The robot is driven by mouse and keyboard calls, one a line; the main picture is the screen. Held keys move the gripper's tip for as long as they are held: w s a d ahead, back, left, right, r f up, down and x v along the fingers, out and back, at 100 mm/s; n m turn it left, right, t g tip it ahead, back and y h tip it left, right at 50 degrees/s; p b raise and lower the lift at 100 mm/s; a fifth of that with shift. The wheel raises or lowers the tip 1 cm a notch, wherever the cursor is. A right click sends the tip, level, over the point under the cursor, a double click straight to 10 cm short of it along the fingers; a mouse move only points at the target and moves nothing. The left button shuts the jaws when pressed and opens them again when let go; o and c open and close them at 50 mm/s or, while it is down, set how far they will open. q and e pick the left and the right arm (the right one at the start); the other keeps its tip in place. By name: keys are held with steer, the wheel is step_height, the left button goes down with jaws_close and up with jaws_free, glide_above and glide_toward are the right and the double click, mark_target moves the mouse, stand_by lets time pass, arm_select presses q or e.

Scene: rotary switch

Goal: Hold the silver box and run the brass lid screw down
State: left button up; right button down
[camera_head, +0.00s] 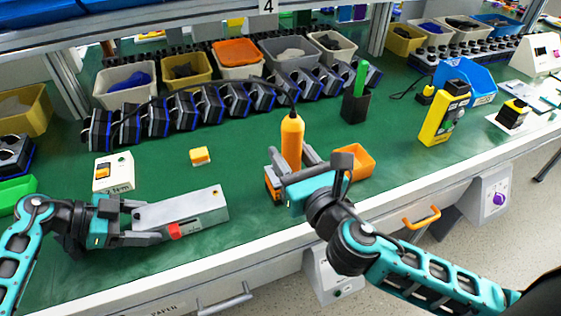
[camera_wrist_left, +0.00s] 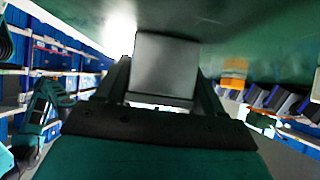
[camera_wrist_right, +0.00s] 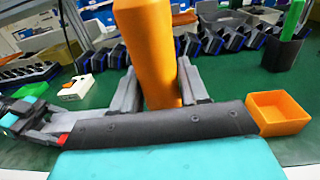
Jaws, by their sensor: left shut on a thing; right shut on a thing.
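The silver box (camera_head: 185,209) lies on the green bench at the left front. My left gripper (camera_head: 140,223) is shut on its left end; the box's end face (camera_wrist_left: 165,65) fills the gap between the fingers in the left wrist view. A small red piece (camera_head: 174,231) shows at the box's front side. The brass lid screw is too small to make out. My right gripper (camera_head: 292,165) is shut on an upright orange power screwdriver (camera_head: 291,136), right of the box and apart from it. The screwdriver (camera_wrist_right: 148,50) stands between the fingers in the right wrist view; its tip is hidden.
An orange open tray (camera_head: 357,162) sits just right of my right gripper. A yellow block (camera_head: 200,156) and a white switch box (camera_head: 113,173) lie behind the silver box. A black cup (camera_head: 355,107) and a yellow device (camera_head: 445,112) stand further right. Bins line the back.

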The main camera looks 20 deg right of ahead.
steer(key=w+a+r+n+g+y, duration=0.1)
steer(key=w+a+r+n+y, duration=0.25)
steer(key=a, duration=0.35)
steer(key=w+a+r+n+g+y, duration=0.1)
steer(key=w+a+r+n+y, duration=0.15)
steer(key=a+y, duration=0.35)
steer(key=shift+h, duration=0.55)
steer(key=shift+w+a+f, duration=0.1)
steer(key=shift+a+f, duration=0.1)
steer(key=shift+f, duration=0.45)
steer(key=shift+w+a+f, duration=0.1)
steer(key=shift+a+f, duration=0.05)
steer(key=shift+f, duration=0.55)
steer(key=shift+w+a+f, duration=0.1)
steer(key=shift+a+f, duration=0.1)
steer(key=shift+f, duration=0.45)
arm_select(q)
steer(key=o, duration=0.9)
steer(key=c, duration=0.8)
steer(key=shift+c, duration=0.4)
arm_select(e)
steer(key=c, duration=1.1)
jaws_free()
steer(key=shift+c, duration=0.2)
jaws_close()
